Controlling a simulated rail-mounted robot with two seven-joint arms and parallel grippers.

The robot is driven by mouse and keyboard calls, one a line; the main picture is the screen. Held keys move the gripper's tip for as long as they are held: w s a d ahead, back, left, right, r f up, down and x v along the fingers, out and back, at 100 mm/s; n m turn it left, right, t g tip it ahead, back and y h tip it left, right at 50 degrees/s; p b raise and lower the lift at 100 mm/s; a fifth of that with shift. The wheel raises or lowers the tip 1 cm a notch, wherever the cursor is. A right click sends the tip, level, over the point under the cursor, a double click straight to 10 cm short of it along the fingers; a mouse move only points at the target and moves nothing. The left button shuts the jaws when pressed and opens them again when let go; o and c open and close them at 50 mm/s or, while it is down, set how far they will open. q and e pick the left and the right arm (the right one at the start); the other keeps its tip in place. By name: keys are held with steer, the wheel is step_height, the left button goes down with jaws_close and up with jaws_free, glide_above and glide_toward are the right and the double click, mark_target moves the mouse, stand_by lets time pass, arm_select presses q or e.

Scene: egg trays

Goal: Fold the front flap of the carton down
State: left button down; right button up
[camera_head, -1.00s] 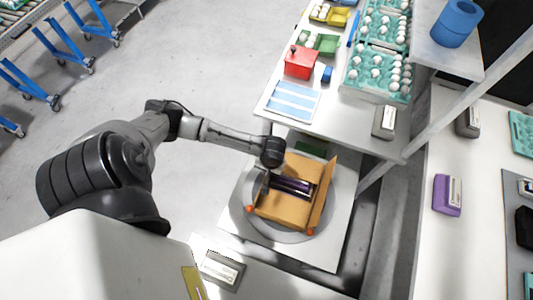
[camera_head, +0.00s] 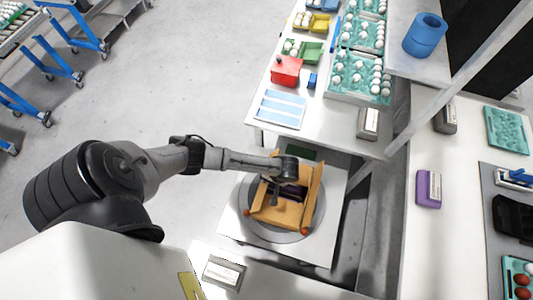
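The open cardboard carton (camera_head: 279,213) stands on a round grey turntable (camera_head: 312,221). Its right flap (camera_head: 314,195) sticks up along the right side, and a narrow raised flap or edge shows at the left (camera_head: 257,198). Orange-red tips show at the carton's front corners. Something dark purple (camera_head: 292,194) lies inside, partly covered by my arm. My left arm reaches in from the left, and its gripper (camera_head: 274,198) points down over the carton's left-middle part. Its fingers are too small and dark to tell whether they are open or touch the cardboard. My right gripper is out of view.
Behind the carton is a white table (camera_head: 335,118) with a red box (camera_head: 286,71), a blue-striped panel (camera_head: 280,108) and teal egg trays (camera_head: 358,88). A slanted grey post stands right of the carton. A small grey device (camera_head: 223,272) lies in front.

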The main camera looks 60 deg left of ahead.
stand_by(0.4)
arm_select(q)
steer(key=c, duration=1.3)
jaws_free()
steer(key=shift+c, duration=0.2)
steer(key=v, duration=1.3)
steer(key=shift+d+r+p, duration=0.2)
steer(key=shift+r+p, duration=0.1)
steer(key=shift+p, duration=0.1)
steer(key=shift+w, duration=0.15)
